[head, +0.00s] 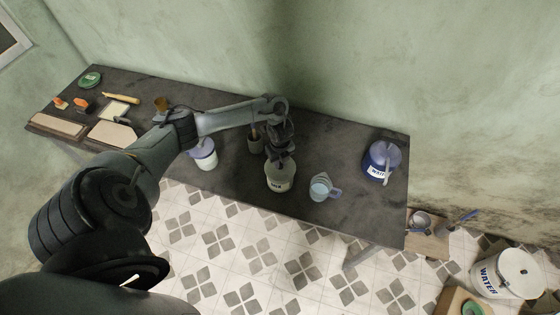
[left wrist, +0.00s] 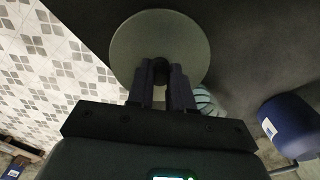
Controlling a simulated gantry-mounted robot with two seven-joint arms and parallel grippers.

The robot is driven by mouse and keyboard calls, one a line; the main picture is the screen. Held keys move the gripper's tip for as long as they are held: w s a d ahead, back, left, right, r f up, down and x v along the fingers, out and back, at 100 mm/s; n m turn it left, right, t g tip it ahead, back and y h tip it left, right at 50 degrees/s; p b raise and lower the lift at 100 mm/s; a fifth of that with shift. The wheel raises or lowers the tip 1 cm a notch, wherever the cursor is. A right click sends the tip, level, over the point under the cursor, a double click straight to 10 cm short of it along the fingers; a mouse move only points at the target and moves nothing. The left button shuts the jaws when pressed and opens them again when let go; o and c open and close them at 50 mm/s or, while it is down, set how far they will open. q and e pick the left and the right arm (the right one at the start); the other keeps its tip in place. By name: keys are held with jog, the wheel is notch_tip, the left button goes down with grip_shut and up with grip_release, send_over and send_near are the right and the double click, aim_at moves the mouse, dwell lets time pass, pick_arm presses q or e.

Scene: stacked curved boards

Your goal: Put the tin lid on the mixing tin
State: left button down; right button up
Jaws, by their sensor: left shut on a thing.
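The mixing tin (head: 280,181), a pale can with a dark label, stands upright near the front edge of the dark table in the head view. My left gripper (head: 281,158) is right above its top. In the left wrist view the left gripper (left wrist: 164,76) is shut on the dark knob of the tin lid (left wrist: 160,32), a flat round grey-green disc. The lid hides the tin in that view. I cannot tell whether the lid touches the rim. My right gripper is not in view.
A clear measuring jug (head: 321,187) stands close to the tin's right. A blue water pot (head: 380,160) is farther right. Boards and small tools lie at the far left.

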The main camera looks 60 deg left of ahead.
pick_arm(q)
jog(key=shift+f+b, duration=0.35)
jog(key=shift+f, duration=0.2)
jog(key=c, duration=0.9)
grip_release()
jog(key=shift+c, duration=0.2)
jog(key=shift+r, duration=0.1)
notch_tip(320, 180, up, 6)
jog(key=shift+f, duration=0.15)
notch_tip(320, 180, up, 4)
jog(key=shift+w+f+p, duration=0.1)
jog(key=shift+p, duration=0.9)
jog(key=shift+r, duration=0.6)
